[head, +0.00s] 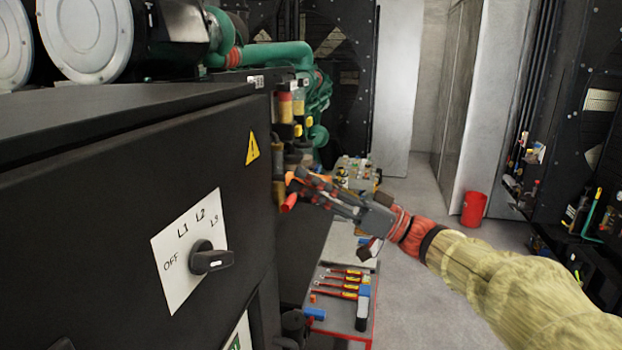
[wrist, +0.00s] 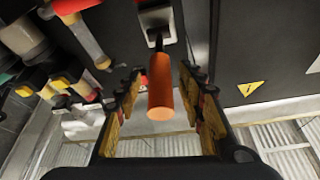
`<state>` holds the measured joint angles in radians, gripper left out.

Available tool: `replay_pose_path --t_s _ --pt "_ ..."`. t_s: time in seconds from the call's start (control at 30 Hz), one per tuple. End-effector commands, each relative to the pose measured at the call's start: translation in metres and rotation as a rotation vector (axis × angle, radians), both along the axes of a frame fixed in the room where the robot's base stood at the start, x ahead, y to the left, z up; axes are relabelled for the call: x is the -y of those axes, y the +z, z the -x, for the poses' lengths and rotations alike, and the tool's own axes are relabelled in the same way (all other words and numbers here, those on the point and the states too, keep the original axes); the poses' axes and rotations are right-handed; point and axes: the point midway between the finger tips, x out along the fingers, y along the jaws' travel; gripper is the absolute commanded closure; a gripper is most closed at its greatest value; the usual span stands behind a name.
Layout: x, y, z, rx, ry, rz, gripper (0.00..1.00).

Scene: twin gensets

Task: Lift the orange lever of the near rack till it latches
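The orange lever (wrist: 160,88) sticks out from a pale bracket on a dark panel in the wrist view. My gripper (wrist: 162,76) is open, with one finger on each side of the lever and a visible gap on both sides. In the head view my gripper (head: 301,184) is beside the edge of the black cabinet, and the lever's orange end (head: 289,203) shows just below and left of the fingertips. The rest of the lever is mostly hidden there by the fingers and the cabinet.
A black cabinet (head: 110,190) with a rotary switch (head: 211,259) fills the left. A red-edged tool cart (head: 333,307) with screwdrivers stands below my gripper. Filters and fittings (wrist: 62,80) crowd the wrist view's left. A red bucket (head: 473,208) stands on open floor.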

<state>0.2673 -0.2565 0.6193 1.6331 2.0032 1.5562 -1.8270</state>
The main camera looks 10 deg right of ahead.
Motion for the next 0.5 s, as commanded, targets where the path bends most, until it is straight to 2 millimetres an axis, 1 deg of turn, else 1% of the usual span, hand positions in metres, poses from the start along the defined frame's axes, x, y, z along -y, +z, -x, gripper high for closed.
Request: replay_pose_path --t_s 0.1,0.5 --pt "0.0002 -0.0002 0.0000 0.000 0.000 0.000 0.61" --pt "0.0003 -0.0002 0.0002 0.000 0.000 0.000 0.84"
